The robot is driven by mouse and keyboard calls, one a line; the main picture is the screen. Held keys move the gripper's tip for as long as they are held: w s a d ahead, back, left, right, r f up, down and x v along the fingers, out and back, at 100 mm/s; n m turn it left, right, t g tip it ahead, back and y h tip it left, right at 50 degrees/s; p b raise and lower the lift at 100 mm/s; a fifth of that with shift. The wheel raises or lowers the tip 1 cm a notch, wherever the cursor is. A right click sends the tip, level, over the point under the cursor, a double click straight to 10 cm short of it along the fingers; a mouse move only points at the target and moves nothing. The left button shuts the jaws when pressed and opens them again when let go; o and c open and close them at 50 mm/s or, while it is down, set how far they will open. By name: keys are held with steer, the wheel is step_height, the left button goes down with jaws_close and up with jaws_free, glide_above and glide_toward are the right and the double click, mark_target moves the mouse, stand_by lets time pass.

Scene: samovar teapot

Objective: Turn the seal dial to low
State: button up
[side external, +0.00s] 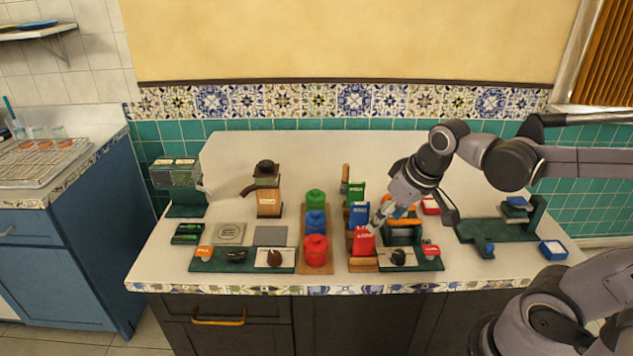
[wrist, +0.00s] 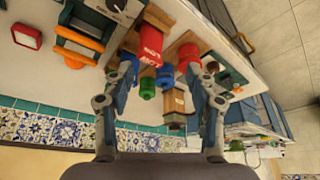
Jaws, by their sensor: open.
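A black dial (side external: 398,257) sits on a white plate at the front of a green device with an orange handle (side external: 402,222), at the right front of the counter. The dial also shows at the top edge of the wrist view (wrist: 118,5), partly cut off. Its pointer setting is too small to read. My gripper (side external: 380,215) is above the counter, left of the orange handle and close to the red packet (side external: 363,241). In the wrist view its two fingers (wrist: 160,75) are spread apart with nothing held between them.
Blue (side external: 359,215) and green (side external: 356,193) packets stand behind the red one. Red (side external: 316,250), blue and green canisters stand in a row to the left. Another dark knob (side external: 274,258) is on the left green base. A green stand (side external: 497,230) is at right.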

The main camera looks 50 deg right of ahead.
mark_target(399, 254)
steer(key=d+f+m+g, duration=0.3)
steer(key=d+f+g, duration=0.15)
steer(key=d, duration=0.35)
steer(key=shift+y, duration=0.3)
steer(key=shift+s+a+f, duration=0.1)
steer(key=shift+f, duration=5.25)
steer(key=c, duration=1.2)
